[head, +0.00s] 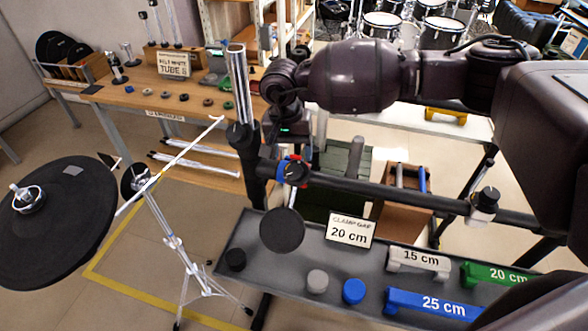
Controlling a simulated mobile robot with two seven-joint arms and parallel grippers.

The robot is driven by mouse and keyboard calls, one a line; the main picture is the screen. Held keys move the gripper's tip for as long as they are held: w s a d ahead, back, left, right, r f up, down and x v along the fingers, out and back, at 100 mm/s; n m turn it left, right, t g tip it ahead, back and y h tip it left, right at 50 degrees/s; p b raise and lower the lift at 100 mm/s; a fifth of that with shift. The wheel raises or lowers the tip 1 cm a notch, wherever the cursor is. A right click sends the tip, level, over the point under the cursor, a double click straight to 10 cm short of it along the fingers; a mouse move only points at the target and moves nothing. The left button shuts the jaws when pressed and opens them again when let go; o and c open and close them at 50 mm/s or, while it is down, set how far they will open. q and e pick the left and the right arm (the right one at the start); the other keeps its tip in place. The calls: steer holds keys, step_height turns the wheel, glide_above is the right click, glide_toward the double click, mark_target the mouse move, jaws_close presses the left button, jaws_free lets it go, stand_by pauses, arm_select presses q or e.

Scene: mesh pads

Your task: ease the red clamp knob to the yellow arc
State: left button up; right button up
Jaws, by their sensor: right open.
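The clamp (292,171) sits on the black horizontal bar near its left end, by the upright post. It shows small red and blue parts around a dark knob face with a small orange mark. I cannot make out a yellow arc at this size. My right gripper (304,140) hangs from the dark wrist just above the clamp, fingers down. It is open, with one pale finger showing on the right; the wrist and its body partly hide the other side. It appears apart from the knob, though the exact gap is unclear. My left gripper is out of view.
A round black pad (282,230) hangs below the clamp. A grey tray (262,262) holds a "CLAMP GAP 20 cm" card (349,230), small round pieces and white, green and blue length blocks. A cymbal-like pad (60,228) on a stand is left. The bar (390,193) runs right.

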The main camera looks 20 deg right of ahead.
mark_target(294, 169)
steer(key=f, duration=0.6)
steer(key=shift+s+d+f, duration=0.1)
steer(key=shift+d+f, duration=0.1)
steer(key=shift+d, duration=0.1)
steer(key=shift+c, duration=0.3)
steer(key=c, duration=0.9)
steer(key=shift+o, duration=0.2)
